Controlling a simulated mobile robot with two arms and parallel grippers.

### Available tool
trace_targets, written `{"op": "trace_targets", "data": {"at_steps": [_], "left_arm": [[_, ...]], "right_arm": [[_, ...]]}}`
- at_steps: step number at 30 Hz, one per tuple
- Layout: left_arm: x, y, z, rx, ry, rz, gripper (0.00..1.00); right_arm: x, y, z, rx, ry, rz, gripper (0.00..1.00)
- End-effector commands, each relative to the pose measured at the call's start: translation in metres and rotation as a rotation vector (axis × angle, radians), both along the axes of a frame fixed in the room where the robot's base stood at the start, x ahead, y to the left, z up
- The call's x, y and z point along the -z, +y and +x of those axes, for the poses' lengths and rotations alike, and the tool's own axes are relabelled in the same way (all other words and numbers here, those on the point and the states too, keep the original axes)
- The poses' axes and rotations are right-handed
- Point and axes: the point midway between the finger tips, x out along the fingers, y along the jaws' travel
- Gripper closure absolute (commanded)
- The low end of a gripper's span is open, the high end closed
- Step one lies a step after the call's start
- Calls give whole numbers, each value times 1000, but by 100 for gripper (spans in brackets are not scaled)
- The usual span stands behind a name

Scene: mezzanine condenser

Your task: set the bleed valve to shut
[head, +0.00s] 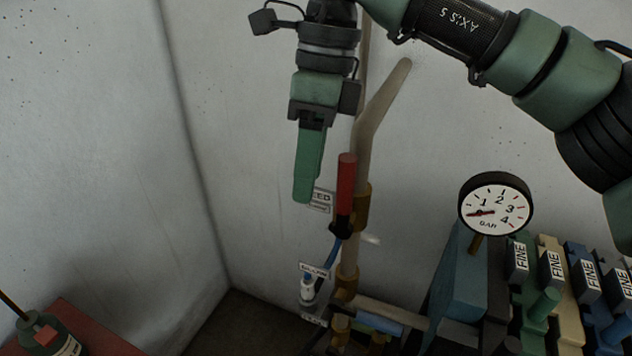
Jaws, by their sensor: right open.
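The bleed valve's red lever (346,185) stands nearly upright beside a tan vertical pipe, with its dark pivot at the lower end. A brass fitting (362,207) shows just behind it. A white label (321,200) behind the lever reads "EED", its left part covered by my gripper. My right gripper (303,194) points down just left of the lever, with a visible gap to it in the picture. Its green fingers overlap in this view; it is open and holds nothing. How far in front of the lever it hangs is hard to tell. My left gripper is out of view.
A round pressure gauge (495,208) stands to the right, needle low. Several "FINE" labelled blocks (551,268) line the lower right. A small blue-white fitting (307,288) sits below the lever. A red surface (92,325) carries a dark green container (50,338) at lower left.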

Motion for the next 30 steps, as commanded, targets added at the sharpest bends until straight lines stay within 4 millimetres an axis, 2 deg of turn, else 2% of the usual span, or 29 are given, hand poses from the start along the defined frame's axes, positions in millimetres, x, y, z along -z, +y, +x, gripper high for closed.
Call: {"op": "trace_targets", "data": {"at_steps": [3,11,16,24,30], "left_arm": [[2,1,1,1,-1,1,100],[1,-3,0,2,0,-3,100],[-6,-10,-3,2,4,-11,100],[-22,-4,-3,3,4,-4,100],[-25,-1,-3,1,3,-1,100]], "right_arm": [[-13,-19,16,23,-75,-43,55],[-29,-38,20,27,-145,-128,55],[-11,-40,19,26,-145,-135,55],[30,-39,19,26,-145,-133,55],[45,-39,19,28,-146,-132,55]]}}
